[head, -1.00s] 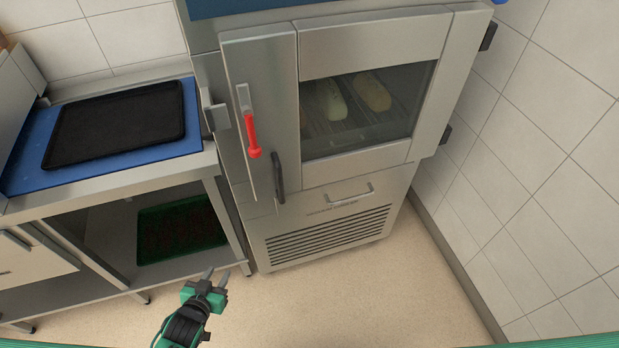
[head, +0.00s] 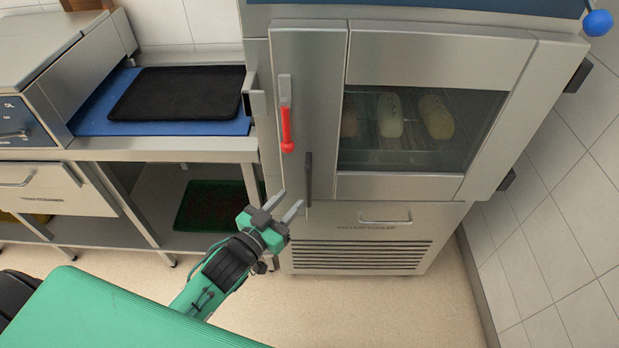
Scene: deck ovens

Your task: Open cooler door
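The vacuum cooler's door (head: 440,58) is shut, with a window showing several loaves (head: 390,115) inside. A red-gripped latch lever (head: 286,130) points down on the door's left panel. A dark vertical handle (head: 308,180) sits lower right of it. The hinges (head: 578,76) are on the right side. My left gripper (head: 283,205) is open and empty, its two fingers pointing up and right. In the picture it lies just below and left of the dark handle; contact cannot be seen. My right gripper is not in view.
A counter at left carries a black tray (head: 175,92) on a blue mat (head: 90,118). A green crate (head: 207,222) stands on the shelf below. A tiled wall (head: 560,190) closes the right side. The floor (head: 360,310) before the cooler is clear.

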